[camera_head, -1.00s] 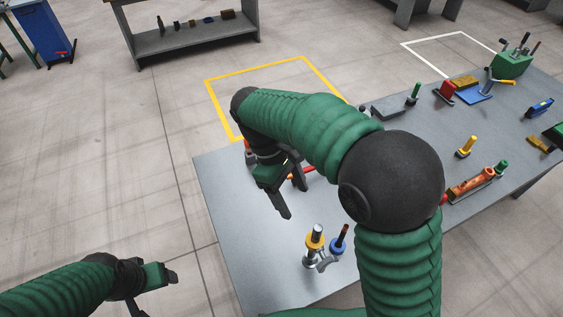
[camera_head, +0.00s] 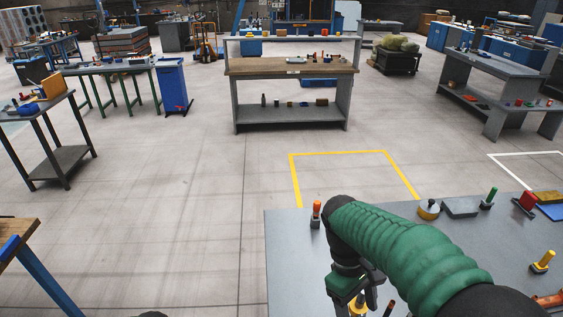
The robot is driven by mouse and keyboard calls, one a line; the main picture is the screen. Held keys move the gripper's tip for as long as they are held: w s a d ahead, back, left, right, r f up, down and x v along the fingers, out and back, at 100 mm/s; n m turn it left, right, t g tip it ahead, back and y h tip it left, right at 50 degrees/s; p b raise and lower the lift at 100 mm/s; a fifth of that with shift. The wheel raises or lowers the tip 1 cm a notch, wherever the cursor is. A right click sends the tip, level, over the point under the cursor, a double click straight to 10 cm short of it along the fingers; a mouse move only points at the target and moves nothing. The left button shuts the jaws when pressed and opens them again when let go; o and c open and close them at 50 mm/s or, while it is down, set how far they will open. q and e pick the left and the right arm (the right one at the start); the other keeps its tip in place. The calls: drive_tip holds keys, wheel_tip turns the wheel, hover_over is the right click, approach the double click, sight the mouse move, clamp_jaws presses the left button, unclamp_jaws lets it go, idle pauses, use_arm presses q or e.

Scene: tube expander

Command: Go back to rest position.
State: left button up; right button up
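My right arm comes in from the lower right with its green sleeve and bends down over the grey table (camera_head: 290,268). My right gripper (camera_head: 352,300) points down above the table. Its fingers are cut by the bottom edge, so its opening is unclear. A yellow-collared tool (camera_head: 357,307) shows partly beside the gripper at the bottom edge. My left gripper is out of view; only a dark sliver shows at the bottom left edge.
An orange-topped tool (camera_head: 316,214) stands near the table's left edge. A yellow round piece (camera_head: 428,210), a grey block (camera_head: 461,207) and a yellow-handled tool (camera_head: 543,262) sit farther right. A wooden-topped bench (camera_head: 18,238) is at lower left. Open floor lies between.

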drive_tip(key=s+d+f+m+t+y+b, duration=0.1)
drive_tip(key=s+f+m+t, duration=0.2)
drive_tip(key=f, duration=0.3)
drive_tip(key=s+d+f+m+t+y+b, duration=0.1)
drive_tip(key=s+d+f+m+t+b, duration=0.1)
drive_tip(key=f, duration=0.4)
drive_tip(key=s+m, duration=0.1)
drive_tip(key=m, duration=0.1)
drive_tip(key=shift+d+m+t+y, duration=0.15)
drive_tip(key=shift+m+t+y, duration=0.15)
drive_tip(key=shift+m+t, duration=0.1)
drive_tip(key=shift+w+f, duration=0.1)
drive_tip(key=shift+f, duration=0.05)
idle(0.5)
